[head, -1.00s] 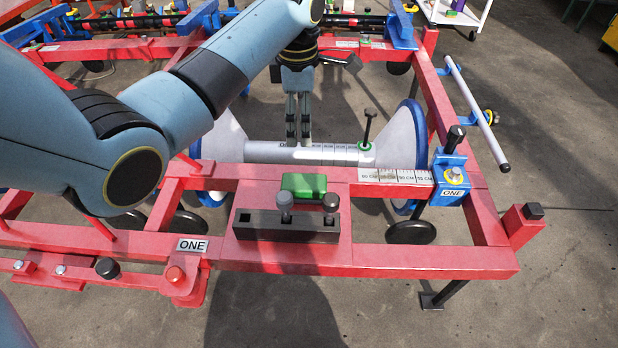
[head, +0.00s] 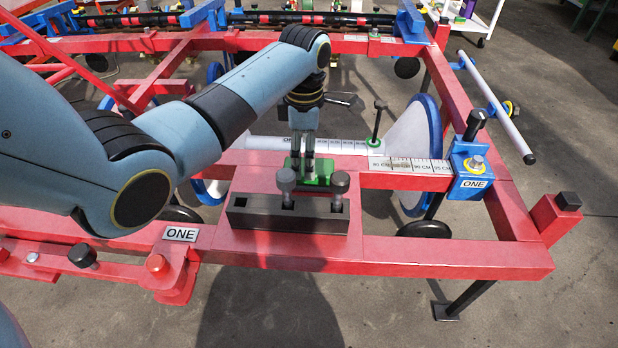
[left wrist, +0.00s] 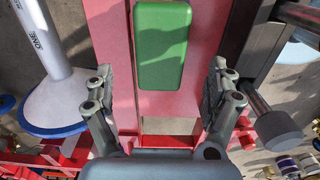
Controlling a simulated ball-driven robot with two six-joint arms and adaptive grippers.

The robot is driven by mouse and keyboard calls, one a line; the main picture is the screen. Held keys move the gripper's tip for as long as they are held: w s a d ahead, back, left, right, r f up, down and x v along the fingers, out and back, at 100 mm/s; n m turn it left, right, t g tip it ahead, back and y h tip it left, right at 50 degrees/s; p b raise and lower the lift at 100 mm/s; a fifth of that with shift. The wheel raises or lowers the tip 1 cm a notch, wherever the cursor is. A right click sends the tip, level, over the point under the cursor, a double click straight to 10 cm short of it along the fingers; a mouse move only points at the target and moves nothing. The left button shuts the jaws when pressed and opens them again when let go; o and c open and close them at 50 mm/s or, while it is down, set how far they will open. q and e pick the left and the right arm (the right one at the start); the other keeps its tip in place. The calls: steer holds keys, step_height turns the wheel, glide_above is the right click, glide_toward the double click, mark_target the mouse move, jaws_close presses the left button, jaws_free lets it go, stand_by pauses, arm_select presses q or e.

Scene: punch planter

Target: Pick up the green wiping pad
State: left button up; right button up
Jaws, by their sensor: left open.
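The green wiping pad (head: 318,170) lies on the red plate of the frame, just behind the black peg block. My left gripper (head: 302,172) points down over it and hides part of it in the head view. In the left wrist view the whole pad (left wrist: 162,46) shows as a rounded green block, lying past the fingertips and between their lines. The left gripper (left wrist: 164,92) is open and empty, with one finger on each side. My right gripper is not in view.
The black block (head: 287,215) with grey-headed pegs stands right in front of the pad. A white roller (head: 345,147) with a scale lies behind. A blue clamp (head: 468,168) sits at the right on the red frame.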

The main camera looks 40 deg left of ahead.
arm_select(q)
steer(key=f, duration=0.2)
steer(key=f+b, duration=0.1)
steer(key=f, duration=0.1)
steer(key=f+b, duration=0.1)
steer(key=f, duration=0.1)
steer(key=shift+w+d, duration=0.15)
steer(key=shift+d, duration=0.15)
steer(key=shift+c, duration=0.3)
steer(key=c, duration=1.2)
steer(key=shift+w+r+p, duration=0.1)
steer(key=shift+r+p, duration=0.8)
steer(key=shift+r, duration=1.55)
steer(key=shift+c, duration=0.2)
steer(key=w+d+r+b, duration=0.1)
steer(key=w+d+r, duration=0.2)
steer(key=w+r, duration=0.3)
steer(key=w, duration=0.5)
steer(key=shift+b, duration=0.3)
steer(key=shift+w+r, duration=0.1)
